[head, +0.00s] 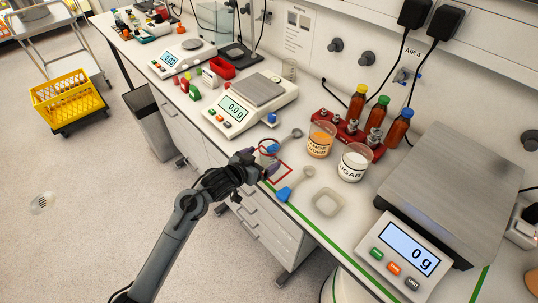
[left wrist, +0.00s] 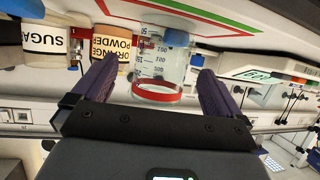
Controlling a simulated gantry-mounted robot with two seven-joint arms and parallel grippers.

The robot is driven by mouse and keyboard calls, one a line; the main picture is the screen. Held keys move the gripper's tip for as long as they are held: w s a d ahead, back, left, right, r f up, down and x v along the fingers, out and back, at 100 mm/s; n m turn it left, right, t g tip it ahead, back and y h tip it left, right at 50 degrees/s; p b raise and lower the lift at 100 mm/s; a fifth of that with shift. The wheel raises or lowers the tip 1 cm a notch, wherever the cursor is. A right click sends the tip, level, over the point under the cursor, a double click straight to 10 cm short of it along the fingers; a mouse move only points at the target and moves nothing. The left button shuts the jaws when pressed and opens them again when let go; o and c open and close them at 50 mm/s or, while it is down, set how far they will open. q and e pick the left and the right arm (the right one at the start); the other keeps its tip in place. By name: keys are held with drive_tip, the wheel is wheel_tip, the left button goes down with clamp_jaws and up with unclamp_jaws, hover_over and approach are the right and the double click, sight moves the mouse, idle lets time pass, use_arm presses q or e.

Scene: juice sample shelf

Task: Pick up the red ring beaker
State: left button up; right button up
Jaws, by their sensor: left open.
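The red ring beaker (head: 268,148) is a clear glass beaker with a red band at its rim. It stands near the bench's front edge by a red outlined square (head: 284,172). In the left wrist view, which is upside down, the beaker (left wrist: 160,68) shows volume marks and sits between the two purple fingers. My left gripper (head: 260,161) is open at the beaker, with a gap visible on each side of the glass. In the head view the gripper hides part of the beaker. My right gripper is not in view.
An orange powder jar (head: 320,140) and a sugar jar (head: 353,162) stand to the right. A blue-handled spoon (head: 291,187) and a small dish (head: 327,203) lie nearer the front. A balance (head: 248,103) stands behind left; a large scale (head: 445,190) fills the right.

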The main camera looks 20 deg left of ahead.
use_arm(q)
drive_tip(key=shift+b+x, duration=0.6)
drive_tip(key=shift+x, duration=2)
drive_tip(key=shift+a, duration=0.15)
drive_tip(key=c, duration=1.1)
